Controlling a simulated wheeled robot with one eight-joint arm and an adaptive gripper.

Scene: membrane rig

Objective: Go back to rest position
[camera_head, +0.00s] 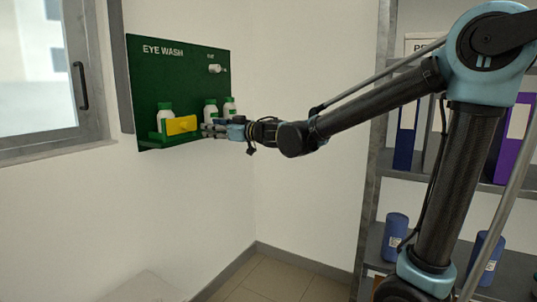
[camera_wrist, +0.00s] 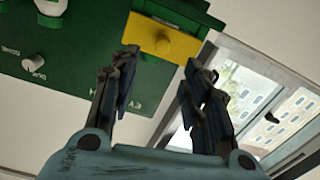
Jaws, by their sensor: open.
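My gripper (camera_head: 210,129) is at the end of my outstretched arm, close in front of the green eye wash board (camera_head: 185,85). In the wrist view my gripper (camera_wrist: 160,76) has its two fingers spread apart with nothing between them. A yellow plate with a round knob (camera_wrist: 163,40) lies beyond the fingertips, apparently clear of them. In the head view the yellow plate (camera_head: 180,125) is at the front of the board's ledge, left of my gripper. The exact gap between them is hard to tell.
White bottles with green caps (camera_head: 165,112) stand on the ledge; my gripper is near the right ones (camera_head: 229,106). A small white fitting (camera_head: 217,69) juts from the board. A window (camera_head: 38,70) is at left. Shelving with binders (camera_head: 405,135) and blue containers (camera_head: 396,230) stands behind my arm.

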